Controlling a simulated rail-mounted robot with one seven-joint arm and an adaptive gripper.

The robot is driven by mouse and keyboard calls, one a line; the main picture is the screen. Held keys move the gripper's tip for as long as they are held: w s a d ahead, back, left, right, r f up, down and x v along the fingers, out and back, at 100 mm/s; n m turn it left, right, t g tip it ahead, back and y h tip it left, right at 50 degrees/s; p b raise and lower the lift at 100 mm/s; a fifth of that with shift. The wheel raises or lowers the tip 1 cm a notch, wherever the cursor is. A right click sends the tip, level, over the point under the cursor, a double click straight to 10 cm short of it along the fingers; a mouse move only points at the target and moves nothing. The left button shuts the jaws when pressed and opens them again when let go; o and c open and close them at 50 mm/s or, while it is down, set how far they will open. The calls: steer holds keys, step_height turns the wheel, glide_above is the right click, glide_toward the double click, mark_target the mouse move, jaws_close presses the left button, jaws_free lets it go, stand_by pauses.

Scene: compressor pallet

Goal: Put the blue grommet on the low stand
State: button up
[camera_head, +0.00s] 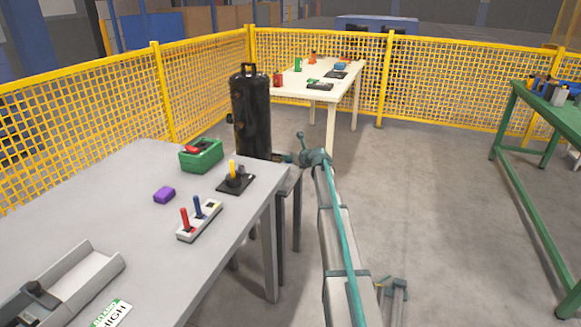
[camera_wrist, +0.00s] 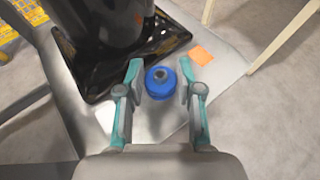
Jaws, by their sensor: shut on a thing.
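The blue grommet (camera_wrist: 158,88) is round with a dark centre and sits between the teal fingers of my gripper (camera_wrist: 161,68) in the wrist view. My gripper is shut on it. In the head view my gripper (camera_head: 306,155) is beside the base of a black tank, and I cannot make out the grommet there. Below the gripper is a grey flat top (camera_wrist: 225,75) that carries the tank's black base; it looks like the low stand. The same grey top shows in the head view (camera_head: 289,181), partly hidden by my arm and the grey table.
The black tank (camera_head: 250,105) stands close to my gripper. An orange square (camera_wrist: 201,54) lies on the grey top. The grey table (camera_head: 130,170) holds a green bin (camera_head: 201,160), a purple block (camera_head: 164,195) and a peg block (camera_head: 200,222). A cream table (camera_head: 300,92) stands behind.

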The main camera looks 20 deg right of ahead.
steer(key=shift+w+d+f, duration=0.2)
steer(key=shift+w+f, duration=0.15)
steer(key=shift+f, duration=0.05)
steer(key=f, duration=0.1)
steer(key=w+f, duration=0.1)
steer(key=f, duration=0.1)
steer(key=shift+d+f+b, duration=0.2)
steer(key=shift+f+b, duration=0.1)
steer(key=shift+b, duration=0.1)
steer(key=shift+f, duration=0.4)
steer(key=shift+s, duration=0.1)
steer(key=o, duration=1.1)
steer(key=shift+c, duration=0.2)
steer(key=v, duration=1.2)
steer(key=shift+p, duration=0.4)
